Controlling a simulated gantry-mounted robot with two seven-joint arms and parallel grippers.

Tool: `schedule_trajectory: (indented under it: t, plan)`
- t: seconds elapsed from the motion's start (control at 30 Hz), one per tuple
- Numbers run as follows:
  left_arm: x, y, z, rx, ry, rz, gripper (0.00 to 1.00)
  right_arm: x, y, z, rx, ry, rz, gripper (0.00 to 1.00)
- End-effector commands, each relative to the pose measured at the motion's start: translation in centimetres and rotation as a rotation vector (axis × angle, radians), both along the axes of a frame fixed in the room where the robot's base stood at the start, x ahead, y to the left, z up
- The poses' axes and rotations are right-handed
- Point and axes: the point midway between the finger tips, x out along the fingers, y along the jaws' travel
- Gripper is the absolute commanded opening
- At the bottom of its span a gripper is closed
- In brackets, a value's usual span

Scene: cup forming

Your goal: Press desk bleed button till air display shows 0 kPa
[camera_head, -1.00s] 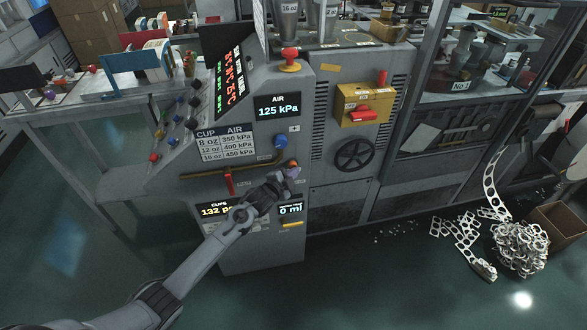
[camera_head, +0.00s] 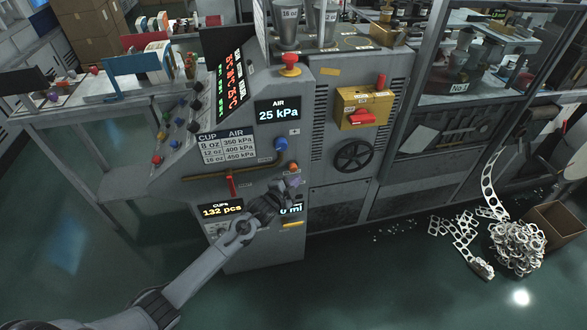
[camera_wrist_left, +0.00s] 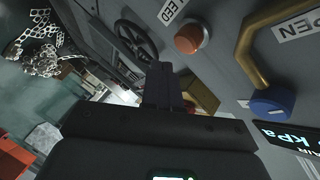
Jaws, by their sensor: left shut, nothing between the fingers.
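The AIR display (camera_head: 278,112) on the grey machine front reads 25 kPa. The orange bleed button (camera_head: 293,167) sits below it, near the blue valve handle. In the left wrist view the round orange button (camera_wrist_left: 188,38) shows uncovered beside a label that is partly cut off and ends in "LEED". My left gripper (camera_head: 294,183) is shut and empty, just below the button in the head view. In the wrist view its fingertips (camera_wrist_left: 160,70) look apart from the button. My right gripper is not in view.
A blue-handled valve (camera_head: 280,145) on a brass pipe, a red lever (camera_head: 231,185) and a black handwheel (camera_head: 355,156) surround the area. A yellow box with red switches (camera_head: 358,107) is at upper right.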

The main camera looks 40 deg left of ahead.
Motion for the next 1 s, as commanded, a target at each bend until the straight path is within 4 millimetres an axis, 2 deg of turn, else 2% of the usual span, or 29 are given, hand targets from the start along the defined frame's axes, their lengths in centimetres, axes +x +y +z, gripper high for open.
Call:
schedule_trajectory:
  t: [0.03,0.3,1.0]
  plan:
    - [-0.3,-0.5,0.4,-0.002,0.001,-0.002,0.00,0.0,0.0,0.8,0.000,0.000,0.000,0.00]
    - [-1.8,-2.4,0.3,0.000,0.000,-0.001,0.00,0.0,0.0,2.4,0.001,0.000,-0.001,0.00]
    - [-2.2,-2.8,0.1,0.001,-0.001,-0.001,0.00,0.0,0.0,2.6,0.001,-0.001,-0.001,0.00]
